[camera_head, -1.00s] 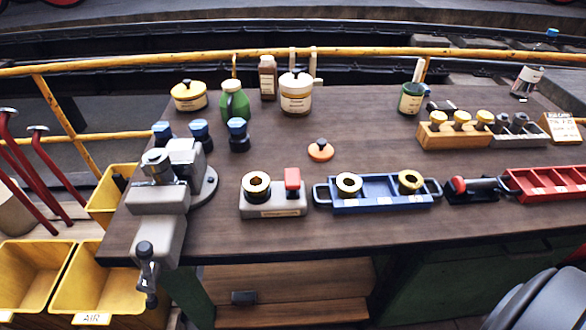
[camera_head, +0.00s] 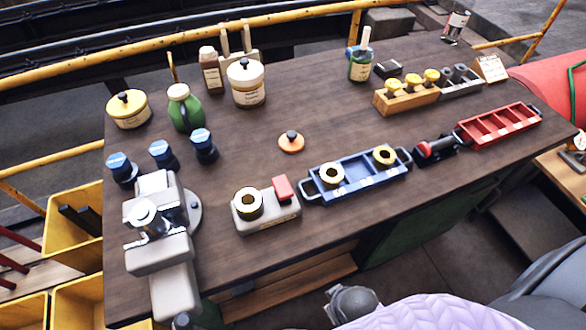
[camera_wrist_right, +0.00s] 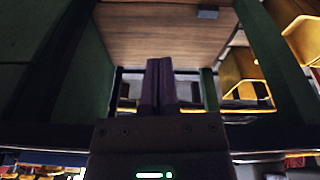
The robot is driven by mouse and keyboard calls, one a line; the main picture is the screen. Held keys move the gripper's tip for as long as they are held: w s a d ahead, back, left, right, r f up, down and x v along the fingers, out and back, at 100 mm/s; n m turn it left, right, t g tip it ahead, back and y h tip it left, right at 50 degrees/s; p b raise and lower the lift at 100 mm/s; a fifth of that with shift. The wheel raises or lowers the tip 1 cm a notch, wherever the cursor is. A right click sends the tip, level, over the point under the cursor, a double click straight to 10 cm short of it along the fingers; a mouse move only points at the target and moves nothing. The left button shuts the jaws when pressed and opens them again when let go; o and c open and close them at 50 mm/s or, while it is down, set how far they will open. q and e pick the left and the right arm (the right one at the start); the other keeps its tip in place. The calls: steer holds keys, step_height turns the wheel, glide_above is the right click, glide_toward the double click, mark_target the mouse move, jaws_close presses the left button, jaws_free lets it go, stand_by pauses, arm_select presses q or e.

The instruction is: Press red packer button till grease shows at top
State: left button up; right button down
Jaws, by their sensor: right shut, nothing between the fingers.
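The grey packer (camera_head: 268,216) stands near the bench's front edge in the head view. Its red button (camera_head: 283,188) sits on the right side of it. A brass ring (camera_head: 249,202) with a dark hole is seated on its left side; I see no clear grease at its top. In the right wrist view my right gripper (camera_wrist_right: 160,66) is shut and empty, its two fingers together. It points at the area under a bench, away from the packer. My left gripper is not in view.
A vise (camera_head: 160,228) stands left of the packer. A blue tray (camera_head: 358,176) with two brass rings lies to its right, then a red tray (camera_head: 500,128). An orange knobbed disc (camera_head: 291,142) lies behind. Yellow bins (camera_head: 76,215) are at the left. The wood between is free.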

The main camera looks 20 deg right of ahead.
steer(key=w+a+r+t+y+p, duration=0.1)
steer(key=w+r+p, duration=0.25)
steer(key=r, duration=0.65)
steer(key=w+a+r+t+y+p, duration=0.1)
steer(key=w+r+p, duration=0.25)
steer(key=r, duration=0.75)
step_height(320, 180, up, 6)
steer(key=m+t+y+p, duration=0.1)
steer(key=m+t+y, duration=0.2)
steer(key=m+y, duration=0.1)
glide_above(285, 188)
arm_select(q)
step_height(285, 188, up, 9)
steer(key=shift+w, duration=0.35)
arm_select(e)
steer(key=shift+r, duration=0.2)
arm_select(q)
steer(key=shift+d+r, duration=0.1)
arm_select(e)
step_height(285, 188, down, 8)
steer(key=b, duration=0.8)
steer(key=shift+f+b, duration=0.45)
steer(key=shift+b, duration=0.05)
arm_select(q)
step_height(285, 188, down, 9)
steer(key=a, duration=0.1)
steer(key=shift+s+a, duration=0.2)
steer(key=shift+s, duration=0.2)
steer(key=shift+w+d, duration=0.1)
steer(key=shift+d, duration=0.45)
